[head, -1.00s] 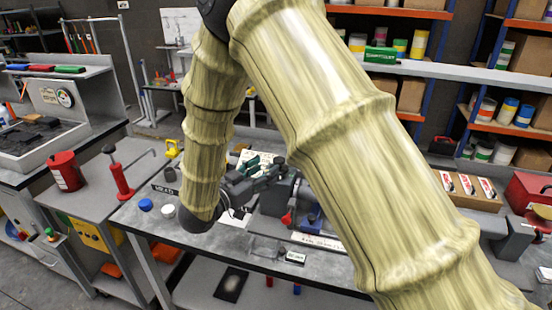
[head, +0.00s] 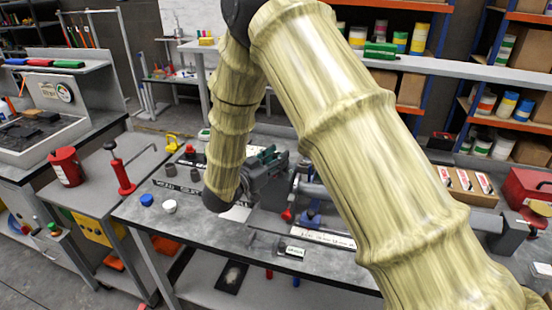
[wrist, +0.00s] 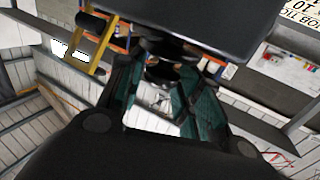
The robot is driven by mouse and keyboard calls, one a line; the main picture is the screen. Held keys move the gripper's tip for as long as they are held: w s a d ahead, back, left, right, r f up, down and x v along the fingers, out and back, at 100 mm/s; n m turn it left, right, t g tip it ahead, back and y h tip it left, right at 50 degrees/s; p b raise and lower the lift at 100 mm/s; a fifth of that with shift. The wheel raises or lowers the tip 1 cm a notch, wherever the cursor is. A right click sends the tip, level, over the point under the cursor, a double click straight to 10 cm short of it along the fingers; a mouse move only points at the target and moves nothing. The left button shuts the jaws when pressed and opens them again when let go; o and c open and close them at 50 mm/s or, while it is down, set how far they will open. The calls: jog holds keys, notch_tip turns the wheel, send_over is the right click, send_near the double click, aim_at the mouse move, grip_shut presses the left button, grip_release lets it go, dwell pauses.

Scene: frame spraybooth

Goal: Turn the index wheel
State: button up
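My gripper (head: 268,164) is dark with teal finger parts. It is over the workbench (head: 140,214), behind and right of my forearm's lower end in the head view. In the wrist view the fingers of my gripper (wrist: 164,82) stand apart, and a dark rounded part (wrist: 163,72) shows between them. I cannot tell whether they touch it. A bench fixture with a red knob (head: 287,215) and a blue part (head: 310,219) is just right of my gripper. I cannot pick out the index wheel for sure; my arm hides part of the fixture.
A blue cap (head: 147,199) and a white cap (head: 169,207) lie at the bench's left. A red hand pump (head: 122,172) and a red can (head: 66,167) stand on the left cart. A box with red-and-white labels (head: 465,187) is at right.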

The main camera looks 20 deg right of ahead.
jog(key=c, duration=0.3)
jog(key=shift+c, duration=0.2)
jog(key=shift+f+n+t+y, duration=0.1)
jog(key=shift+n+t+y, duration=0.2)
jog(key=shift+n+t, duration=0.15)
jog(key=n+t+y+b, duration=0.1)
jog(key=y, duration=0.1)
jog(key=n+t+y+b, duration=0.1)
jog(key=n+t, duration=0.1)
jog(key=n+t+y+b, duration=0.1)
jog(key=t+y, duration=0.1)
jog(key=shift+s+d+f+n+y+b, duration=0.2)
jog(key=shift+s+d+n+y+b, duration=0.1)
jog(key=shift+n, duration=0.05)
jog(key=n+y+b, duration=0.1)
jog(key=y, duration=0.1)
jog(key=n+t+y+b, duration=0.1)
jog(key=y, duration=0.1)
jog(key=n+t+y+b, duration=0.1)
jog(key=n+y, duration=0.1)
jog(key=shift+d, duration=0.25)
jog(key=shift+d+r+n+y+b, duration=0.1)
jog(key=shift+n+y+b, duration=0.6)
jog(key=shift+y, duration=0.65)
jog(key=shift+d+n+y+b, duration=0.1)
jog(key=shift+n+y+b, duration=0.25)
jog(key=shift+n+y, duration=0.85)
jog(key=shift+y, duration=0.55)
